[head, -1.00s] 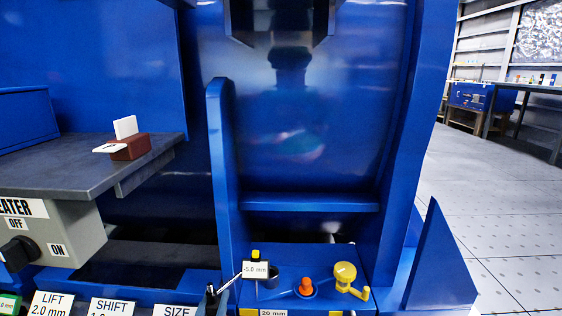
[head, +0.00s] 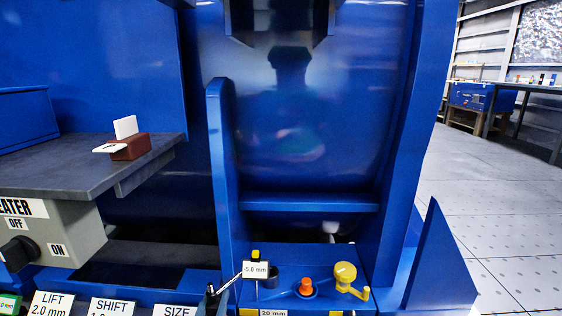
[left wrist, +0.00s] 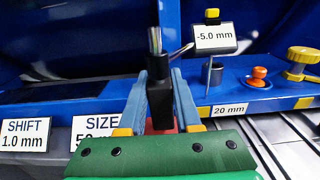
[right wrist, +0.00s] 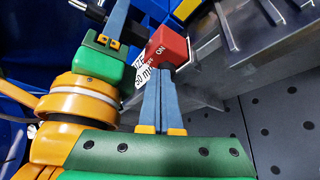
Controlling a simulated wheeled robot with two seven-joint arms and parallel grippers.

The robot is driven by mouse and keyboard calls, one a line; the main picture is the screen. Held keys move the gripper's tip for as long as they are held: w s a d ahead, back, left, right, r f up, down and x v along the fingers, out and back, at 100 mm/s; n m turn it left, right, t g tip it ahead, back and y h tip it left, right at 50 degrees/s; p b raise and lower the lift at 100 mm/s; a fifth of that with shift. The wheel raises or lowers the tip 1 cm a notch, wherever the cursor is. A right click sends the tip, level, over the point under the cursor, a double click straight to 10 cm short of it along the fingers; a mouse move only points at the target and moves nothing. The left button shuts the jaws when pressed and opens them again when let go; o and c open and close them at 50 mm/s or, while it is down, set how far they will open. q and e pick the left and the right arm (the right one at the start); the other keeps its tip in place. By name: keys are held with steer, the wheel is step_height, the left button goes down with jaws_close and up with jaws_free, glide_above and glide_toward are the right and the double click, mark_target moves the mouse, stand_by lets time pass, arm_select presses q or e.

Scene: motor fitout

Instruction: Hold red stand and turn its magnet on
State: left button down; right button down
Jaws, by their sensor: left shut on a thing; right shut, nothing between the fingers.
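The red stand (right wrist: 168,48) shows in the right wrist view as a red block marked ON. A bit of its red shows low between the fingers in the left wrist view. Its black upright part (left wrist: 159,102) stands between the blue-grey fingers of my left gripper (left wrist: 160,85), which is shut on it. A thin arm runs from there to a gauge tagged -5.0 mm (head: 256,269). My right gripper (right wrist: 161,70) is shut and empty, its fingertips at the lower edge of the red block; I cannot tell whether they touch. The head view shows neither gripper clearly.
A blue fixture holds an orange knob (head: 306,287) and a yellow crank (head: 347,279). SHIFT (head: 112,306) and SIZE (head: 178,311) labels line the front. A heater box (head: 60,235) sits under the grey shelf (head: 75,172) at left. Open floor lies at right.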

steer(key=shift+s+d+f, duration=0.5)
steer(key=shift+s+f, duration=0.65)
steer(key=shift+s, duration=1)
steer(key=w, duration=0.7)
steer(key=shift+a, duration=0.2)
steer(key=shift+a+r, duration=0.1)
steer(key=shift+r, duration=0.35)
steer(key=shift+a+r, duration=0.4)
steer(key=shift+r, duration=0.05)
